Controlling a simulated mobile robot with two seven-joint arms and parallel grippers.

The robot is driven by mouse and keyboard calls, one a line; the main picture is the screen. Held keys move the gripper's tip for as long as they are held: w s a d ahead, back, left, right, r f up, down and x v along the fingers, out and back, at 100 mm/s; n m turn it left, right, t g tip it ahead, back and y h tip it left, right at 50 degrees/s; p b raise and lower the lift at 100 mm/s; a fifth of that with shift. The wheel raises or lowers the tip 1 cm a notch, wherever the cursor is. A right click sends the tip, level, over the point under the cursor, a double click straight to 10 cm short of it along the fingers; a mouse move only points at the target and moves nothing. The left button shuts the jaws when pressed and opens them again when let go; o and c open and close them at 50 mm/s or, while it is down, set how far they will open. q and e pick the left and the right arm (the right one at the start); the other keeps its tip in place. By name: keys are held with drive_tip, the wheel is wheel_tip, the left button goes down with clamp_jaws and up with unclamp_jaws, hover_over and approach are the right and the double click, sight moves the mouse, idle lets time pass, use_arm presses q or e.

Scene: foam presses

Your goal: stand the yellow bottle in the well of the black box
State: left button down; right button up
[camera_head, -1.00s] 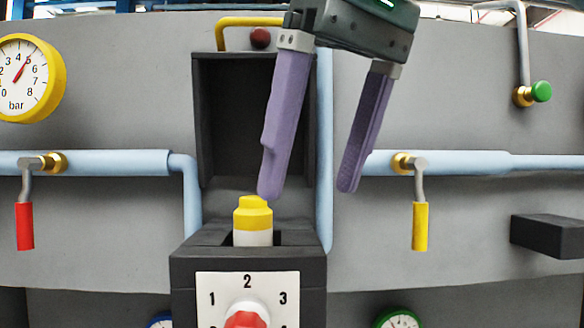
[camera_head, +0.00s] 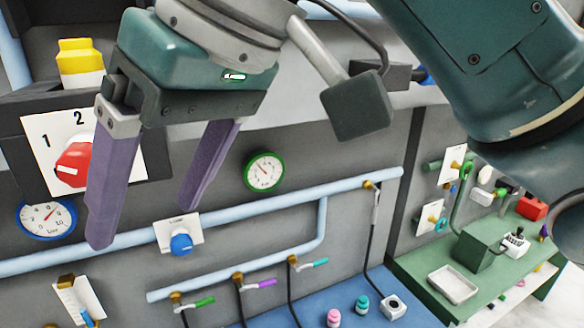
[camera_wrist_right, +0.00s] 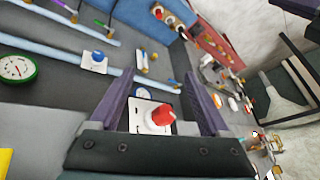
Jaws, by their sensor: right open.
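The yellow bottle (camera_head: 80,62), with a yellow top and a white lower part, stands upright in the top of the black box (camera_head: 22,108) at the upper left of the head view. Its lower end is hidden behind the box's front rim, so its depth in the well cannot be seen. My right gripper (camera_head: 145,222) is open and empty, with its purple fingers pointing down in front and to the right of the box, apart from the bottle. In the right wrist view the open fingers (camera_wrist_right: 157,85) show with nothing gripped. My left gripper is not in view.
A red knob (camera_head: 74,163) on a white numbered plate is on the box's front, close to my right finger. A green-rimmed gauge (camera_head: 264,171), a blue knob (camera_head: 181,243) and pipes line the wall. A green bench (camera_head: 415,262) with a white tray stands at the right.

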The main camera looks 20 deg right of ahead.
drive_tip(key=s+d+f+m+h, duration=0.4)
drive_tip(key=s+d+f, duration=1.2)
drive_tip(key=s, duration=0.2)
drive_tip(key=shift+s+d+m+h, duration=0.15)
drive_tip(key=shift+d+m+h, duration=0.2)
drive_tip(key=shift+m+h, duration=0.05)
